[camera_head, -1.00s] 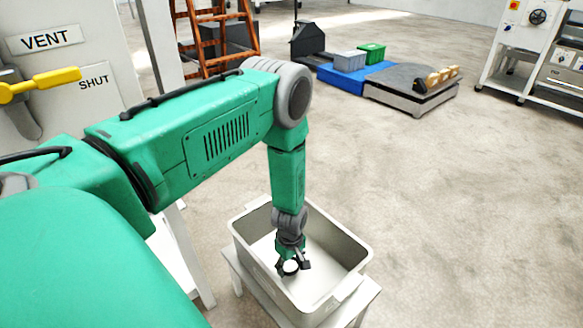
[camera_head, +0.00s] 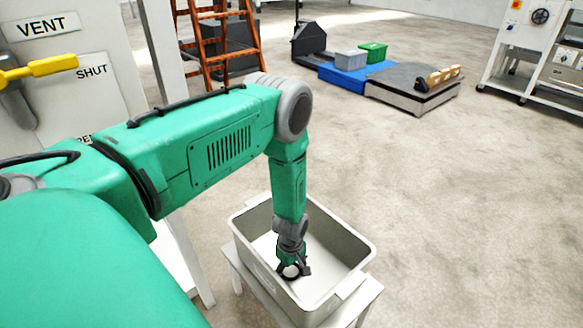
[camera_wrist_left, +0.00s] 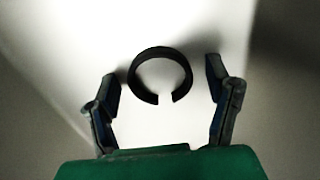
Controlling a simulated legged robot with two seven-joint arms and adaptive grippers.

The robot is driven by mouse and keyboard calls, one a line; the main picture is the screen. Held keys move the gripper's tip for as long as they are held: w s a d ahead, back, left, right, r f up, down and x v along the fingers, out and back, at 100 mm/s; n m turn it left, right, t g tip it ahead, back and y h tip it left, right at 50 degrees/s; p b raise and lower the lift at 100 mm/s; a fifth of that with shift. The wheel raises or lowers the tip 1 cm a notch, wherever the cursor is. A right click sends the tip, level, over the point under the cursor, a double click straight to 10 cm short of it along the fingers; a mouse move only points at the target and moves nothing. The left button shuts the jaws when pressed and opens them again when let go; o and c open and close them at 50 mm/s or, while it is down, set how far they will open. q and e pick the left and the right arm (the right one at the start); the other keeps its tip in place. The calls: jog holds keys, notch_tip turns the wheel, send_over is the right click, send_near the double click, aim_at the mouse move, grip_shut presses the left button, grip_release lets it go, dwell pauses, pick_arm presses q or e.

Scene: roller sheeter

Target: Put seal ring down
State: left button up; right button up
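The seal ring (camera_wrist_left: 160,51) is a dark ring with a gap on its near side, in the left wrist view. It appears to lie flat on the pale floor of the grey bin (camera_head: 335,238). My left gripper (camera_wrist_left: 165,92) is open, with one finger on each side of the ring and clear space between ring and fingers. In the head view the left gripper (camera_head: 294,270) is low inside the bin, and the ring is hard to make out among the dark fingers. My right gripper is not in view.
The bin stands on a small white table (camera_head: 366,291), with walls around my gripper. A white panel with a yellow handle (camera_head: 40,70) is at the left. An orange ladder (camera_head: 217,45) and a low platform (camera_head: 412,88) stand further back. Floor to the right is clear.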

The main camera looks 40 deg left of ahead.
aim_at(291, 273)
pick_arm(q)
jog(key=shift+r, duration=0.1)
notch_tip(291, 273, up, 12)
jog(key=p, duration=0.5)
jog(key=shift+r, duration=0.1)
